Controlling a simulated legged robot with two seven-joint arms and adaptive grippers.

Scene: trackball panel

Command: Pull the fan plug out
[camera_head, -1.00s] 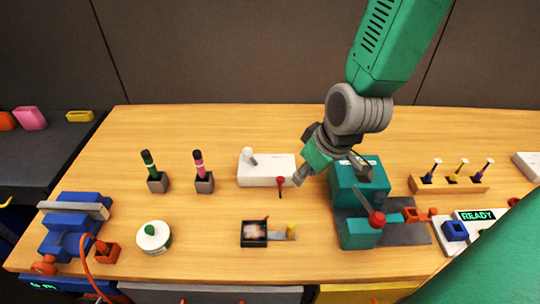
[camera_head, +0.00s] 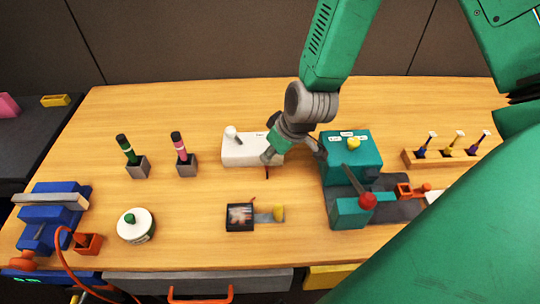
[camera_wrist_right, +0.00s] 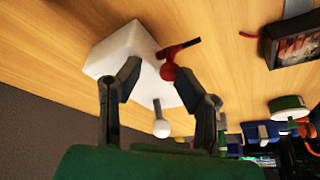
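A small black square unit (camera_head: 240,216) with a patterned face looks like the fan. A yellow upright piece (camera_head: 278,213) stands on a grey strip at its right; I cannot tell for sure that it is the fan plug. The black unit also shows at the wrist view's right edge (camera_wrist_right: 293,42). My right gripper (camera_head: 294,155) is over the white box (camera_head: 240,150), behind the black unit. My left gripper is not in view.
A teal machine (camera_head: 350,212) with a red-knobbed lever stands right of the black unit. Pens in holders (camera_head: 138,168), a round white-topped container (camera_head: 135,225) and a blue device (camera_head: 45,215) with an orange cord lie left. Bare wood surrounds the black unit's front.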

